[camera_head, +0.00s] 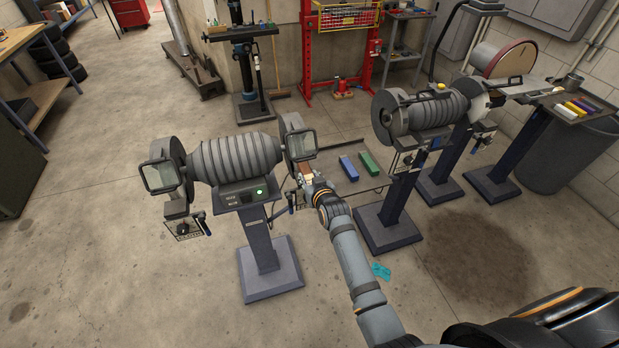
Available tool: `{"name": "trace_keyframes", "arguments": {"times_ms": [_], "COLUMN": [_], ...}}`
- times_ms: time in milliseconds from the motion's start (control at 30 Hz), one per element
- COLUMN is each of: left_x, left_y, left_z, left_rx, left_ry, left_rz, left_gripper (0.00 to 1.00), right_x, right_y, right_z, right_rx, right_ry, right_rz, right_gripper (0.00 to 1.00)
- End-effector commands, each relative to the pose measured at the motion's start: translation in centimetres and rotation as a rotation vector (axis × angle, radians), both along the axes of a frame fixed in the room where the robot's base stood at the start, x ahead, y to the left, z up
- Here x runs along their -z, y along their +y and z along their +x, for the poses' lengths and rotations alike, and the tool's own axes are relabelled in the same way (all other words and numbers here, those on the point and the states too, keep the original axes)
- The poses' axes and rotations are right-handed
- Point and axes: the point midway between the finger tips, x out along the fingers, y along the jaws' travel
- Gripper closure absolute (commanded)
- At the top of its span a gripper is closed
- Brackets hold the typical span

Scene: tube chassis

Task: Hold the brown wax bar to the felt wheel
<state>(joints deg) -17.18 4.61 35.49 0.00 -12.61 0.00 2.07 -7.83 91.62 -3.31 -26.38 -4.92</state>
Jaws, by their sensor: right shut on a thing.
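My right gripper (308,182) reaches in from the lower right and is shut on the brown wax bar (305,171). Only a small part of the bar shows past the fingers. The bar is just under the clear shield (301,145) at the right end of the near buffing machine (233,158). The felt wheel sits in the guard there and is mostly hidden, so I cannot tell whether the bar touches it. A green light (259,192) glows on the machine's front. My left gripper is not in view.
A tray (330,157) behind my gripper holds a blue bar (348,168) and a green bar (368,163). A second pedestal machine (433,110) stands to the right. A teal rag (380,271) lies on the floor near my forearm. The floor at front left is clear.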

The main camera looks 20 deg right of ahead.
Motion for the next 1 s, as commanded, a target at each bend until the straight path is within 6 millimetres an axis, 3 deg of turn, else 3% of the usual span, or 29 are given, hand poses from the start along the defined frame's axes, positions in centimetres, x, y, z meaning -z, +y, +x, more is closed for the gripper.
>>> {"name": "trace_keyframes", "arguments": {"times_ms": [1000], "left_x": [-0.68], "left_y": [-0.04], "left_z": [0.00], "left_rx": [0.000], "left_ry": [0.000], "left_rz": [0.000], "left_gripper": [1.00], "right_x": [-0.29], "right_y": [-0.03], "right_z": [0.01], "right_rx": [0.001], "right_ry": [-0.007], "right_rz": [0.000], "right_gripper": [1.00]}}
